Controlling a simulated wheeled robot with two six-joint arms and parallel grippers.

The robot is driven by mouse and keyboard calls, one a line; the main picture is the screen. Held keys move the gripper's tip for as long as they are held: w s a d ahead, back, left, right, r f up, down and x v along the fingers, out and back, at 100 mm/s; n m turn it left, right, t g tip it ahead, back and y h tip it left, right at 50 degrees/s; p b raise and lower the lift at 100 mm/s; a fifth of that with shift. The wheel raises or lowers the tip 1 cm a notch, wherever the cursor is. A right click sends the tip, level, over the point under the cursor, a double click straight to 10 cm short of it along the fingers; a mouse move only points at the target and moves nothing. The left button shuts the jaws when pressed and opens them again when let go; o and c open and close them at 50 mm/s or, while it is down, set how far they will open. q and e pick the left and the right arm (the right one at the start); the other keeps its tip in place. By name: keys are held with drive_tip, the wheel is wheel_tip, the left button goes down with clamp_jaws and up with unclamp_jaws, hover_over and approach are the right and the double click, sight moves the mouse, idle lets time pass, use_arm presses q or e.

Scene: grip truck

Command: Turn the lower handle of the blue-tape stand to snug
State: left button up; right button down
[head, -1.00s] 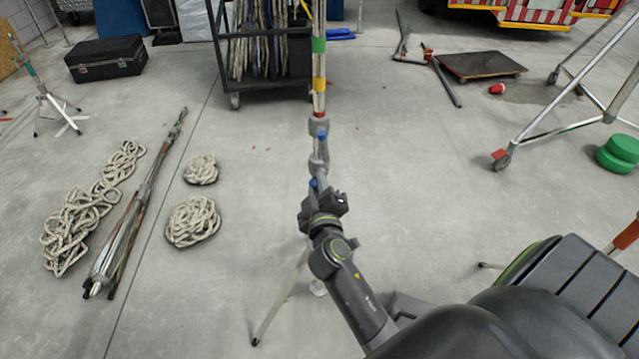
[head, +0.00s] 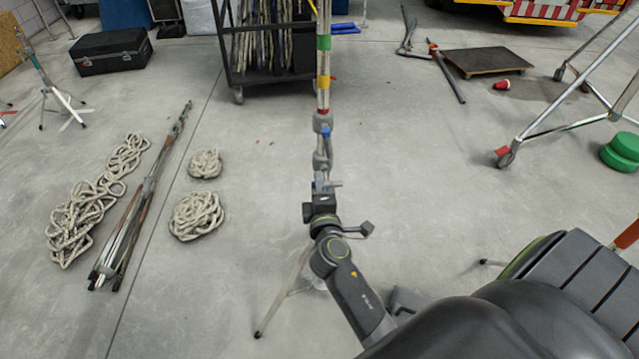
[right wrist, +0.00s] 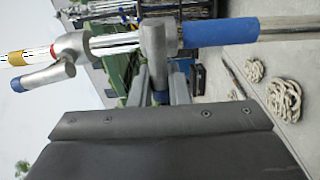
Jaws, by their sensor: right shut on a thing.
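The blue-tape stand (head: 323,95) is upright in the middle of the head view, its pole banded green, yellow and red. In the right wrist view it lies sideways, with blue tape (right wrist: 222,32) on the pole beside a grey collar. The lower handle (right wrist: 154,48) comes off that collar and runs between the fingers of my right gripper (right wrist: 160,88), its blue tip partly hidden. My right gripper (head: 321,202) is shut on this handle. The upper handle (right wrist: 42,77), with a blue end, is apart from the gripper. My left gripper is not in view.
Coiled ropes (head: 197,215) and a bundle of folded poles (head: 138,205) lie on the floor at the left. A dark cart (head: 262,80) stands behind the stand. A wheeled metal frame (head: 560,128) and green discs (head: 622,152) are at the right. Floor around the stand is clear.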

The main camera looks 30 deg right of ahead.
idle(0.5)
drive_tip(key=c, duration=1.4)
unclamp_jaws()
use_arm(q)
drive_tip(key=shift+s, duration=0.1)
use_arm(e)
drive_tip(key=shift+f, duration=0.1)
